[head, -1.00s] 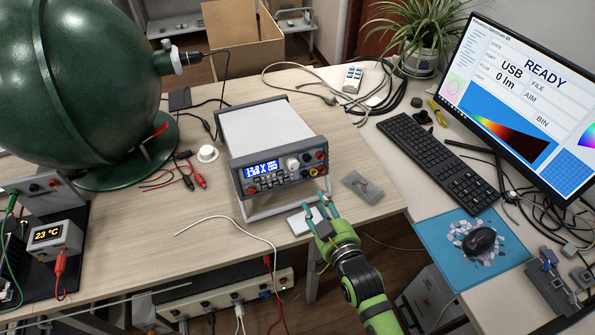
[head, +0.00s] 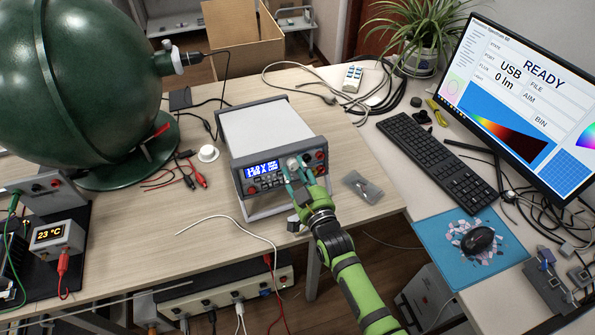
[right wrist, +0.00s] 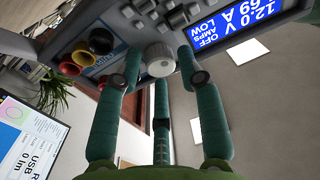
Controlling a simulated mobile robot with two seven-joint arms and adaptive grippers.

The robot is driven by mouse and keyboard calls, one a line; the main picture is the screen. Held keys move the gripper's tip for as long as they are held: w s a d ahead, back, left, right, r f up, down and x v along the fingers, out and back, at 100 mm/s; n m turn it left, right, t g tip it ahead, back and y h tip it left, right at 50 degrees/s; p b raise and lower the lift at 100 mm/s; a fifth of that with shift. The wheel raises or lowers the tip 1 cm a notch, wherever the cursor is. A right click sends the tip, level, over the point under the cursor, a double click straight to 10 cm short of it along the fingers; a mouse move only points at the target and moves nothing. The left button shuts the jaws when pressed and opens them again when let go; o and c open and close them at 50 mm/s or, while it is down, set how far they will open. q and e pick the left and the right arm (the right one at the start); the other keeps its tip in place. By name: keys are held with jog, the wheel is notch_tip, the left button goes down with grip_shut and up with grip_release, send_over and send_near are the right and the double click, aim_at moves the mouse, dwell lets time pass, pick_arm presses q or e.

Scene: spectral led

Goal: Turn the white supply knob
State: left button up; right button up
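The white supply knob (head: 293,162) is on the front panel of the grey bench power supply (head: 262,128), right of its lit blue display. It also shows in the right wrist view (right wrist: 159,60). My right gripper (head: 297,176) is in front of the panel, fingertips close to the knob. In the right wrist view its green fingers (right wrist: 157,62) stand apart, one on each side of the knob, with narrow gaps that suggest no grip. Exact contact is hard to tell. My left gripper is not in view.
Coloured terminals (right wrist: 85,54) sit beside the knob on the panel. A small clear bag (head: 362,187) lies right of the supply. A white cable (head: 230,220) lies in front. The large green sphere (head: 75,85) stands at left.

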grip_shut()
jog(key=shift+m, duration=0.8)
grip_release()
jog(key=v, duration=1.2)
jog(key=shift+s+a, duration=0.1)
jog(key=shift+a, duration=0.1)
